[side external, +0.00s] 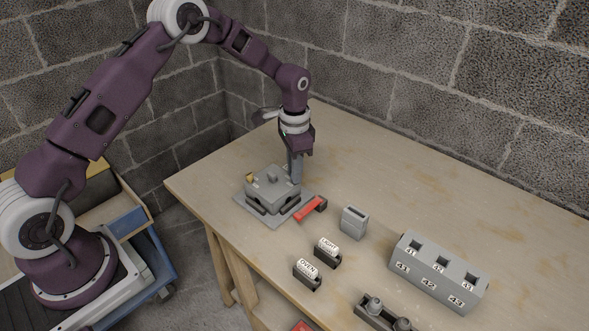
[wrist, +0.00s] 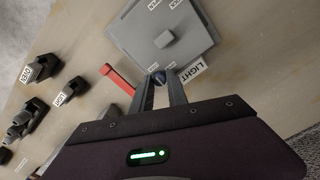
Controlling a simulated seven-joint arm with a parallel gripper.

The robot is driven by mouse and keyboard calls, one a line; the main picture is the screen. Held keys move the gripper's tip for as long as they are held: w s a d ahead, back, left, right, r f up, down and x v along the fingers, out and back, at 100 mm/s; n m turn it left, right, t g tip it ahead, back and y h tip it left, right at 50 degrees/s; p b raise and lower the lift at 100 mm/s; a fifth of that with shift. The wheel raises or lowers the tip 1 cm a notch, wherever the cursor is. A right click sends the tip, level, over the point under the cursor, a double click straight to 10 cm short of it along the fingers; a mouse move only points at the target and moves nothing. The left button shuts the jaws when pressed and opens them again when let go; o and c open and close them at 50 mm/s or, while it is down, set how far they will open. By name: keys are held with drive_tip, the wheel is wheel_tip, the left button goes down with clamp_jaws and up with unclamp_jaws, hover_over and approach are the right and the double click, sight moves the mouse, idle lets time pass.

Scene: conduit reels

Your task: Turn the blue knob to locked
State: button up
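The blue knob (wrist: 158,77) shows as a small dark-blue piece at the edge of the grey box in the wrist view. My gripper (wrist: 161,82) has its two fingers pointing down at it, one on either side, with a gap between them. I cannot tell whether both fingers touch the knob. In the side view my gripper (side external: 295,178) is low against the far right side of the grey box (side external: 270,190). The knob is hidden there. The knob's pointing direction and any locked mark cannot be read.
A red lever (side external: 309,209) sticks out beside the box, close to my fingers. A grey block (wrist: 166,39) stands on the box top. A slotted grey block (side external: 354,222), OVEN (side external: 307,273) and LIGHT (side external: 327,253) pieces and a numbered holder (side external: 437,272) stand to the right.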

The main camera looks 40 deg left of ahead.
drive_tip(key=shift+o, duration=1.4)
wheel_tip(320, 180, up, 7)
drive_tip(key=shift+r, duration=0.1)
drive_tip(key=s+d+r+n+t, duration=0.1)
drive_tip(key=s+r, duration=0.5)
drive_tip(key=r, duration=0.2)
drive_tip(key=s+r+n+t, duration=0.1)
drive_tip(key=s+r, duration=0.4)
drive_tip(key=r, duration=0.3)
drive_tip(key=s+d+r+n+t, duration=0.1)
drive_tip(key=s+r+n+t, duration=0.1)
drive_tip(key=s, duration=2)
drive_tip(key=shift+s+d+r+n+t, duration=0.25)
drive_tip(key=shift+s+n+t, duration=0.1)
drive_tip(key=shift+n+t, duration=0.45)
